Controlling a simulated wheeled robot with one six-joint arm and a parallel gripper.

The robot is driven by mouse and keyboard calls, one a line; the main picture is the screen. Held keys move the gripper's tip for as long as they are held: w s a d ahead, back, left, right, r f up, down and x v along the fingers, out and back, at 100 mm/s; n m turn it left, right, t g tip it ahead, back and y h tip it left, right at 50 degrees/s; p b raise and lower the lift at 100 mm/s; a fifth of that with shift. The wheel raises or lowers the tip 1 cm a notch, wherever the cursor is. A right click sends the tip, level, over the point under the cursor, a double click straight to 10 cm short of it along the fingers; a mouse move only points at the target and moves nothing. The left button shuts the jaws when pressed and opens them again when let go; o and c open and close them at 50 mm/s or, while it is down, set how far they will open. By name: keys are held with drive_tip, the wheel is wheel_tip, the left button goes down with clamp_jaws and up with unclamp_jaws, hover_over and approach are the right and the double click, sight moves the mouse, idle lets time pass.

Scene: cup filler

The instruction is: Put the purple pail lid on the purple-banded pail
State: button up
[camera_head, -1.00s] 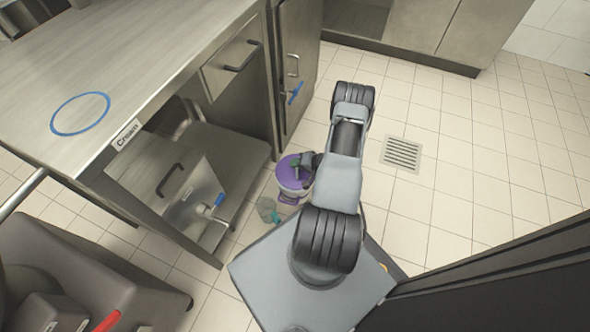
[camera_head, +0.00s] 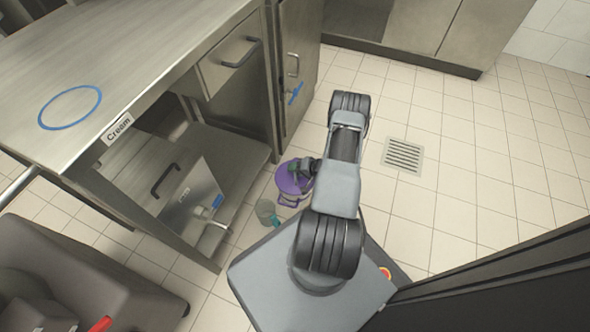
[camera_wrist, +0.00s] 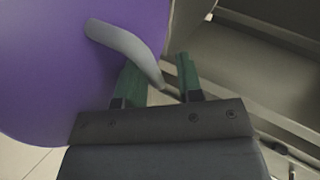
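I cannot tell whether the lid is fully seated. In the wrist view the lid (camera_wrist: 60,70) fills the left side, with a grey curved handle (camera_wrist: 112,38) on it. My gripper (camera_wrist: 163,78) has green fingers with a gap between them. The handle's end reaches across the left finger into that gap, and the right finger stands clear of it. In the head view my gripper (camera_head: 303,167) is at the lid's upper right.
The steel counter (camera_head: 150,60) and a tapped dispenser (camera_head: 190,195) are to the left. Open tiled floor with a drain (camera_head: 402,156) lies to the right.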

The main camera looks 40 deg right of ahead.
drive_tip(key=p+v, duration=0.4)
drive_tip(key=v, duration=0.8)
drive_tip(key=w+d+r+n+g+h, duration=0.25)
drive_tip(key=w+d+r+h, duration=0.25)
drive_tip(key=w+r, duration=0.55)
drive_tip(key=w+a+r+n+h, duration=0.1)
drive_tip(key=w+a+r+h, duration=0.15)
drive_tip(key=r, duration=0.55)
drive_tip(key=w+a+r+n+h, duration=0.1)
drive_tip(key=a+r+h, duration=0.15)
drive_tip(key=r, duration=0.45)
drive_tip(key=s+a+r+n+g+y, duration=0.1)
drive_tip(key=s+a+r, duration=0.3)
drive_tip(key=a, duration=0.4)
drive_tip(key=s+a+r+n+g+y, duration=0.1)
drive_tip(key=s+a+r+n+g, duration=0.1)
drive_tip(key=s+a+r, duration=0.2)
drive_tip(key=s+a+r+n+g+y, duration=0.1)
drive_tip(key=s+a+r, duration=0.3)
drive_tip(key=s+a, duration=0.4)
drive_tip(key=a+g+y, duration=0.1)
drive_tip(key=a, duration=0.4)
drive_tip(key=shift+s+a+r, duration=0.3)
drive_tip(key=shift+s+r, duration=0.1)
